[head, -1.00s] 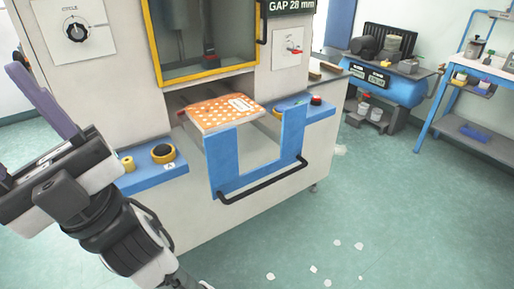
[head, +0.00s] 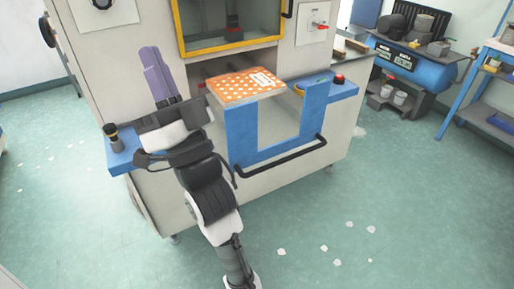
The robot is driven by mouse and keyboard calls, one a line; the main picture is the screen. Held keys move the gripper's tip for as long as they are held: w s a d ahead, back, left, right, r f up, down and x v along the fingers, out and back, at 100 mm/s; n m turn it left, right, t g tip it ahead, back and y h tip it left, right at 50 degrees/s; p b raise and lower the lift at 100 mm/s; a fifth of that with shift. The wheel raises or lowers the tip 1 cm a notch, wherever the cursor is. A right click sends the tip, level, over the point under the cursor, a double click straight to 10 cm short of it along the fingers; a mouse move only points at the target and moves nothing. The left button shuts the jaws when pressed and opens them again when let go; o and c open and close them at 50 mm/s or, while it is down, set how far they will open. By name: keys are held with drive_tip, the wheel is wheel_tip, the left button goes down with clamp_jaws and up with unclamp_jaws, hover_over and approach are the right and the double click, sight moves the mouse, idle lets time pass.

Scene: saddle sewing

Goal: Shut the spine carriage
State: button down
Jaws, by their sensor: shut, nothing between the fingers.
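The spine carriage (head: 240,134) has a blue U-shaped front plate and sticks out from the front of the machine. A black bar handle (head: 280,158) runs along its lower front. An orange book with white dots (head: 243,86) lies on the carriage. My gripper (head: 150,52) has purple fingers that point up, shut and empty. It is left of the carriage, in front of the machine's left side in the picture, and apart from the handle. My arm hides part of the left blue ledge.
The machine (head: 315,68) has a yellow-framed window (head: 230,47) above the carriage. A red button (head: 339,78) sits on the right ledge, and a dark knob (head: 112,135) on the left ledge. White scraps (head: 324,248) lie on the open green floor. A blue compressor (head: 420,62) stands at right.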

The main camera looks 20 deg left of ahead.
drive_tip(key=w+d+f+m+t+h, duration=0.1)
drive_tip(key=w+d+f+m+h, duration=0.2)
drive_tip(key=w+f+m+h, duration=0.4)
drive_tip(key=w+d+f+m+t+h, duration=0.1)
drive_tip(key=w+d+f+m+h, duration=0.15)
drive_tip(key=w+f+m, duration=0.5)
drive_tip(key=s+d+f+m+g+h, duration=0.1)
drive_tip(key=d+f+m+g, duration=0.1)
drive_tip(key=d+f+m, duration=0.45)
drive_tip(key=s+d+f+m+g+h, duration=0.2)
drive_tip(key=d+f+m+g, duration=0.15)
drive_tip(key=f+m, duration=0.65)
drive_tip(key=b, duration=0.1)
approach(247, 144)
drive_tip(key=shift+t+y, duration=0.25)
drive_tip(key=shift+t, duration=0.1)
drive_tip(key=x, duration=0.4)
drive_tip(key=f+x, duration=0.1)
drive_tip(key=x, duration=0.1)
drive_tip(key=shift+w+a, duration=0.2)
drive_tip(key=shift+a, duration=0.15)
drive_tip(key=shift+w, duration=0.1)
